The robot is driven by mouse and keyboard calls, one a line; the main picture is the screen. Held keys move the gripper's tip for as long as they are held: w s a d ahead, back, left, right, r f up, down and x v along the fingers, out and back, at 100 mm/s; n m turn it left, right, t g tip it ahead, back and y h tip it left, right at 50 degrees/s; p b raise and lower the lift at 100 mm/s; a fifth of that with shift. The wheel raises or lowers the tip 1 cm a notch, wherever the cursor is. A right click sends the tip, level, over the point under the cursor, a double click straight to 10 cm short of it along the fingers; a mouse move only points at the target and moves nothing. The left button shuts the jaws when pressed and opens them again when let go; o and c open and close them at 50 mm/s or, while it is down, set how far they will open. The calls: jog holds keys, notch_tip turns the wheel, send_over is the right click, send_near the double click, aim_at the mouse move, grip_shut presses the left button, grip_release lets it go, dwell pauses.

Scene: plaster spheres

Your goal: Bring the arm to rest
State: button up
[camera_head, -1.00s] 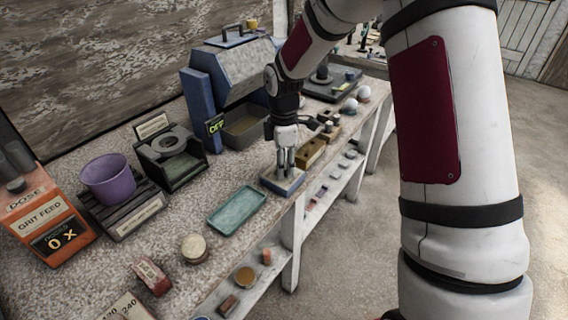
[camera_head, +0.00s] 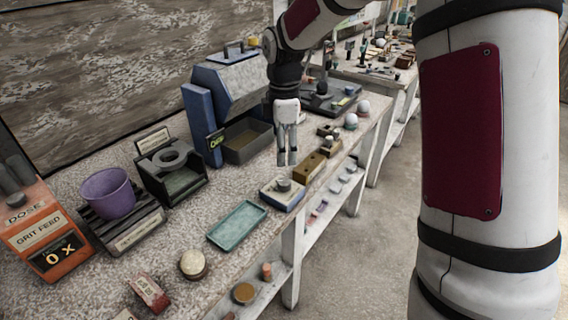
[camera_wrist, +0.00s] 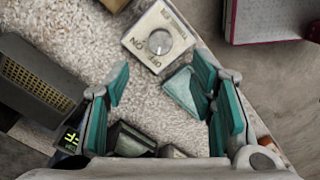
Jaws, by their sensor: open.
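My gripper (camera_head: 287,160) hangs from my arm, pointing down, above the bench. In the wrist view its teal-padded fingers (camera_wrist: 162,85) stand wide apart with nothing between them. A pale box with a round grey knob (camera_head: 283,193) sits on the bench near its front edge, below my gripper. The knob box also shows in the wrist view (camera_wrist: 158,42), beyond the fingertips and apart from them. The worn bench (camera_head: 215,195) runs along the wall.
A blue machine (camera_head: 228,92) with a grey tray (camera_head: 246,143) stands behind my gripper. A teal tray (camera_head: 238,225), purple cup (camera_head: 108,193), dark ring stand (camera_head: 170,168) and orange grit feed box (camera_head: 43,232) are to the left. White spheres (camera_head: 362,107) sit farther right. Floor is clear in front.

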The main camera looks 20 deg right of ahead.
jog(key=shift+r, duration=0.95)
jog(key=s+r+m+t+h+p, duration=0.1)
jog(key=s+r+m+t+p, duration=0.1)
jog(key=s+r+m, duration=0.8)
jog(key=s+r+m+t+y+p, duration=0.1)
jog(key=s+m, duration=0.5)
jog(key=s, duration=1.6)
jog(key=shift+s+d+r+t, duration=0.3)
jog(key=shift+r+t, duration=0.2)
jog(key=shift+t, duration=0.1)
